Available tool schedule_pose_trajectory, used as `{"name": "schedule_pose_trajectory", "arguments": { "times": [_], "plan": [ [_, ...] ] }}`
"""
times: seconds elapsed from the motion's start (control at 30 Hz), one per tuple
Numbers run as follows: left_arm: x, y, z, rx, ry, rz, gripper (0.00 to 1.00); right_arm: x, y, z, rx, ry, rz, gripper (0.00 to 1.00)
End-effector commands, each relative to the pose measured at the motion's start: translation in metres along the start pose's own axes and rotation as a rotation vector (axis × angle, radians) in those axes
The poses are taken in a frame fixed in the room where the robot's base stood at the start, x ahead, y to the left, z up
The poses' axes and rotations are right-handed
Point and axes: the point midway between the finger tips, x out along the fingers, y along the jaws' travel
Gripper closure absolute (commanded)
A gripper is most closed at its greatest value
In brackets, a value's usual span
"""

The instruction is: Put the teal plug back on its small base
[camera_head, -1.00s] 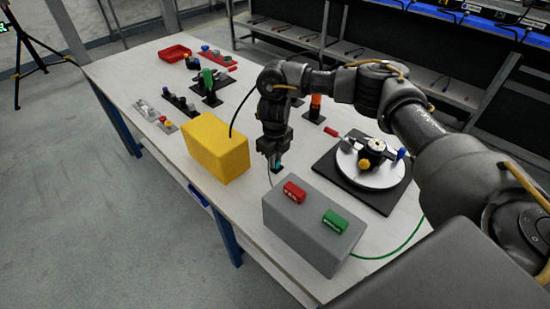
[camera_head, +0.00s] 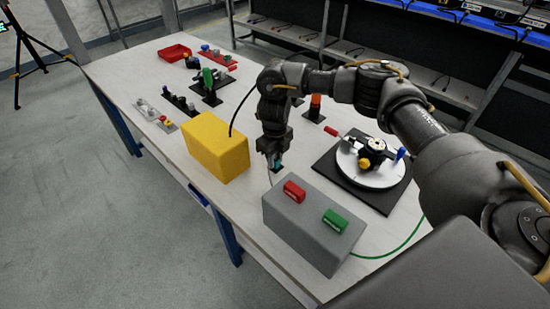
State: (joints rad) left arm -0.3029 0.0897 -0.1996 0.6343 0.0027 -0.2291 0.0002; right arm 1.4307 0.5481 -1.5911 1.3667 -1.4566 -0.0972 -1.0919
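The teal plug (camera_head: 277,167) shows as a small teal patch at the tip of my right gripper (camera_head: 275,162). The gripper points down over the table, between the yellow box and the grey box. Its fingers look closed around the plug, though they are small and dark here. A thin pale cable hangs below the plug toward the grey box. I cannot make out the plug's small base; it may be hidden behind the gripper or the grey box. My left gripper is not in view.
A yellow box (camera_head: 216,148) stands left of the gripper. A grey box (camera_head: 310,228) with a red block (camera_head: 293,191) and a green block (camera_head: 335,220) stands in front. A white turntable (camera_head: 371,165) on a black plate is at right. Small fixtures and a red tray (camera_head: 174,53) stand farther back.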

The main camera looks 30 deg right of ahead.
Motion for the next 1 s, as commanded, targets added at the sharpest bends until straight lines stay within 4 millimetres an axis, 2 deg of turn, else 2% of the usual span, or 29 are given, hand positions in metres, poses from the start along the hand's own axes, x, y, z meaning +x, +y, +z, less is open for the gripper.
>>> {"name": "schedule_pose_trajectory", "arguments": {
  "times": [0.07,0.27,0.57,0.73,1.0],
  "plan": [
    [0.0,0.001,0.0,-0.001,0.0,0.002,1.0,0.0,0.0,0.0,0.0,0.0,0.0,0.76],
    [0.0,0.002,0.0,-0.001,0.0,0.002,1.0,0.0,0.0,0.0,0.0,0.0,0.0,0.5],
    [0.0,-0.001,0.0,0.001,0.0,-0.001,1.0,0.0,0.0,0.0,0.0,0.0,0.0,0.5],
    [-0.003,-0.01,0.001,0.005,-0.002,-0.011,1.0,-0.022,-0.001,0.002,-0.002,-0.005,-0.002,0.5],
    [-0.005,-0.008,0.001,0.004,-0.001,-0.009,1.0,-0.076,-0.001,0.001,-0.001,-0.004,-0.003,0.5]
  ]
}}
